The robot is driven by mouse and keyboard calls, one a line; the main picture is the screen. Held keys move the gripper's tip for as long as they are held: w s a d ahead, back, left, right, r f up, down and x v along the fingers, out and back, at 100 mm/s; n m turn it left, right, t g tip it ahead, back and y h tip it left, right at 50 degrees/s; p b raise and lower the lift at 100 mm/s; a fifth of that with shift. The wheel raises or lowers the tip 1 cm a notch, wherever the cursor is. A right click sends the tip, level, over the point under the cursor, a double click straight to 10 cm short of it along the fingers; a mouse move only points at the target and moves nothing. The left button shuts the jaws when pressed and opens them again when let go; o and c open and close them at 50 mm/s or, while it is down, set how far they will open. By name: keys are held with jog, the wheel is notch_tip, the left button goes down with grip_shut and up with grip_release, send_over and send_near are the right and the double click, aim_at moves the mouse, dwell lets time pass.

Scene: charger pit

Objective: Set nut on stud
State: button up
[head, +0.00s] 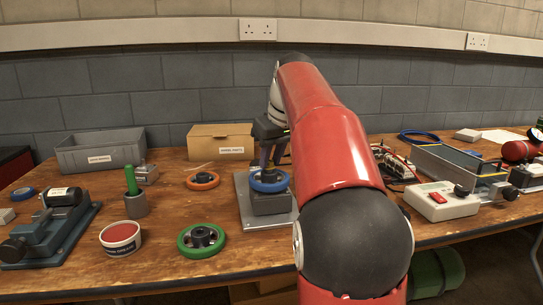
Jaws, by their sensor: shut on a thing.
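My gripper (271,160) points down over a blue handwheel (269,187). Its fingers are close together above the middle of the wheel. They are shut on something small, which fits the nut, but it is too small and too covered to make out. The blue wheel sits on top of a dark block (270,204) that stands on a grey metal plate (242,205). The stud is not visible; the fingers and wheel cover the middle of the block. I cannot tell whether the nut touches the stud.
An orange handwheel (202,181) and a green handwheel (199,243) lie left of the plate. A red-topped tub (120,235) and a grey holder with a green handle (131,181) stand farther left. A cardboard box (219,136) and grey bin (99,155) are behind. My arm hides the bench's middle.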

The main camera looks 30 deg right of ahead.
jog(key=shift+f, duration=0.35)
jog(key=o, duration=1)
jog(key=shift+o, duration=0.2)
jog(key=p+v, duration=0.1)
jog(key=v, duration=0.6)
jog(key=shift+r+p, duration=0.35)
jog(key=shift+s, duration=0.15)
